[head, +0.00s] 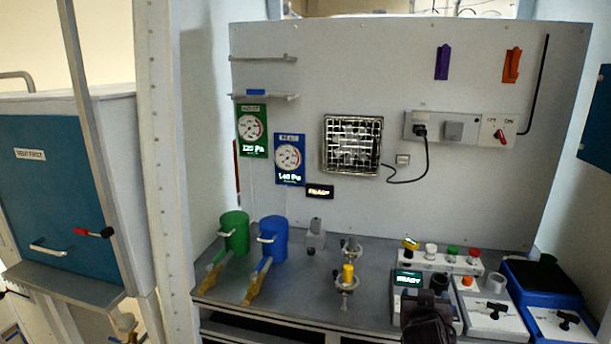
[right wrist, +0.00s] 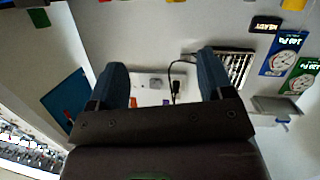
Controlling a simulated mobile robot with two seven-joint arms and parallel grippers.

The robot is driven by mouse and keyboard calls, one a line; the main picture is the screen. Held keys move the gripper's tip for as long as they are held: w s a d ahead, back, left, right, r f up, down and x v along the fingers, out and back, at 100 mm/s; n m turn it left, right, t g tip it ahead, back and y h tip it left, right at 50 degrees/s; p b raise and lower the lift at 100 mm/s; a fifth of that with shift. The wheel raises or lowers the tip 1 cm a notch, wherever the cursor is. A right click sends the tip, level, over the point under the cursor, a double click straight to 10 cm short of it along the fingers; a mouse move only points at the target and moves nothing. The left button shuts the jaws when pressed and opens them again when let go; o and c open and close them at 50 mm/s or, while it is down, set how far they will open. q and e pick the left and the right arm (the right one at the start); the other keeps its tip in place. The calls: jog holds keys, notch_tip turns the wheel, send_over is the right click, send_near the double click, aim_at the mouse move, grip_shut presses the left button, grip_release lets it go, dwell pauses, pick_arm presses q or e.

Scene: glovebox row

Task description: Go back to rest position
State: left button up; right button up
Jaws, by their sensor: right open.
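My right gripper (right wrist: 160,72) shows in the right wrist view with its two blue fingers spread wide and nothing between them. The wall socket panel shows in the gap behind the fingers, some distance off. In the head view a dark part of my right arm rises at the bottom edge, in front of the instrument units on the bench; its fingers are hard to make out there. My left gripper is in neither view.
The grey bench (head: 316,283) carries a green canister (head: 235,231), a blue canister (head: 273,240), brass valve fittings and a READY display unit (head: 409,280). A socket panel (head: 454,129) with a plugged cable is on the back wall. A teal-doored cabinet (head: 55,190) stands left of the white post.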

jog(key=s+f+n+y, duration=0.1)
jog(key=s+f, duration=0.5)
jog(key=s, duration=0.3)
jog(key=s+d+f+n+g+y, duration=0.1)
jog(key=s+f+y, duration=0.1)
jog(key=s+f, duration=0.5)
jog(key=s+f+n+g+y, duration=0.1)
jog(key=s+f+y, duration=0.1)
jog(key=s+f, duration=0.5)
jog(key=s, duration=0.6)
jog(key=shift+s+d+n, duration=0.15)
jog(key=shift+d+n, duration=0.15)
jog(key=shift+d, duration=0.05)
